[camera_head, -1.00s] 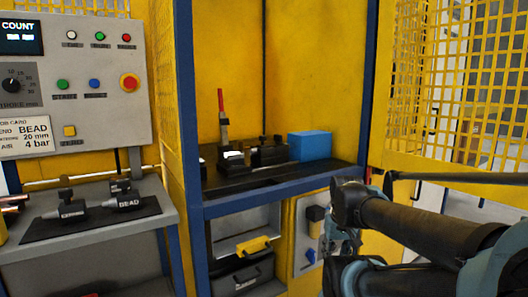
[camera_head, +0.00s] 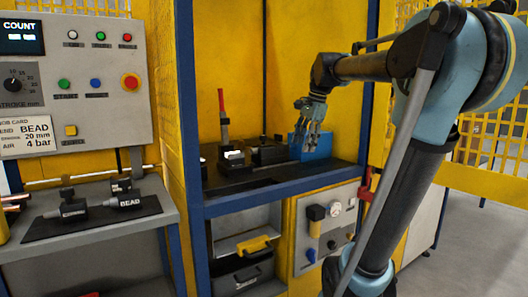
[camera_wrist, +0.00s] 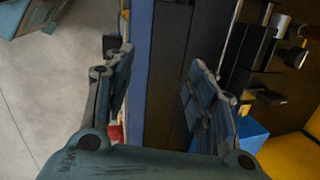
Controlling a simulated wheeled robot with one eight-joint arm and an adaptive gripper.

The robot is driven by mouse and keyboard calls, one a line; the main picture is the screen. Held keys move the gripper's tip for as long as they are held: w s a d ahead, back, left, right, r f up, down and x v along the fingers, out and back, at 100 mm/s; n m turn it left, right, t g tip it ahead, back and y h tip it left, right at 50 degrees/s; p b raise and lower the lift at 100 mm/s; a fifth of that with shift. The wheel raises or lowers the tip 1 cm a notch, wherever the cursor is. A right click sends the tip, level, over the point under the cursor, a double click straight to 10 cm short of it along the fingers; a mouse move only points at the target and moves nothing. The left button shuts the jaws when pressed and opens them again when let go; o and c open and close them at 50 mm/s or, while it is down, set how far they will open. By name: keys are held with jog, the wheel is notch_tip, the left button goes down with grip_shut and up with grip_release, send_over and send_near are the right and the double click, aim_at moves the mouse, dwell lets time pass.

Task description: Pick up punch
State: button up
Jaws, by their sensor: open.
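Two dark punches lie on a black mat (camera_head: 58,228) on the left bench. The right one, labelled BEAD (camera_head: 126,201), has a grey tip; the left one (camera_head: 72,209) has a label too small to read surely. My gripper (camera_head: 308,148) is well to their right, above the cell shelf and in front of the blue block, with its fingers pointing down. In the wrist view my gripper (camera_wrist: 158,92) has its fingers apart with nothing between them; the shelf edge and blue frame lie below. The punches do not show in the wrist view.
The cell shelf (camera_head: 280,183) holds a dark fixture (camera_head: 267,153), a red-handled upright tool (camera_head: 222,112) and a blue block (camera_head: 323,146). A blue post (camera_head: 186,130) stands between the cell and the left bench. A control panel (camera_head: 70,75) is above the bench.

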jog(key=w+a+r+m+y, duration=0.1)
jog(key=w+a+r+m, duration=0.3)
jog(key=w+r, duration=0.35)
jog(key=w+a+r+m+y, duration=0.1)
jog(key=w+a+r+m, duration=0.35)
jog(key=w+r, duration=0.3)
send_near(265, 136)
jog(key=shift+m+g, duration=0.25)
jog(key=shift+g, duration=0.05)
jog(key=x, duration=0.3)
jog(key=w+x, duration=0.1)
jog(key=x, duration=0.6)
jog(key=shift+w, duration=0.3)
jog(key=shift+c, duration=0.2)
jog(key=shift+r, duration=0.1)
grip_shut()
